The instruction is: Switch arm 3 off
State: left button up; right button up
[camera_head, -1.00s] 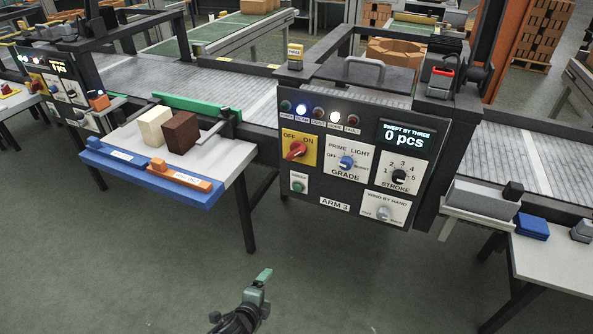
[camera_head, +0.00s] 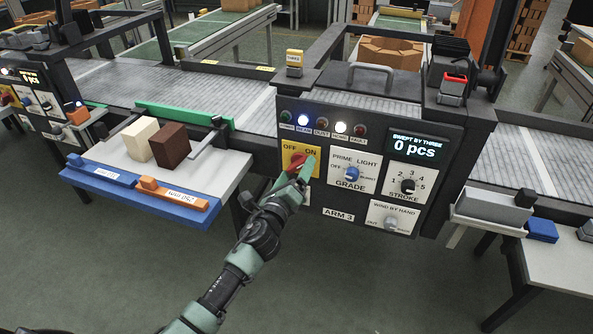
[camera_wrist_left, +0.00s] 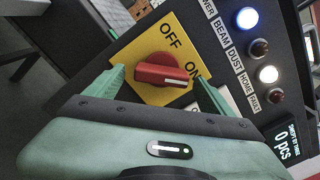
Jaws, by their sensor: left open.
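The ARM 3 panel (camera_head: 372,165) faces me. Its red rotary switch (camera_head: 297,159) sits on a yellow plate marked OFF on the left and ON on the right. In the left wrist view the red switch (camera_wrist_left: 165,74) has its white mark at the ON end. My left gripper (camera_head: 300,172) is in front of this switch, and in the wrist view my left gripper (camera_wrist_left: 165,88) is open with one finger on each side of the switch. Contact with it cannot be told. The sign reads "SWEPT BY THREE 0 pcs". My right gripper is not in view.
The panel also carries the GRADE knob (camera_head: 351,174), the STROKE knob (camera_head: 408,186) and the WIND BY HAND knob (camera_head: 391,223). The BEAM and HOME lamps are lit. A table (camera_head: 222,180) with a cream block (camera_head: 140,139) and a brown block (camera_head: 170,146) stands left.

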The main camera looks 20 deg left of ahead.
pick_arm(q)
jog(key=shift+w, duration=0.3)
jog(key=c, duration=1.4)
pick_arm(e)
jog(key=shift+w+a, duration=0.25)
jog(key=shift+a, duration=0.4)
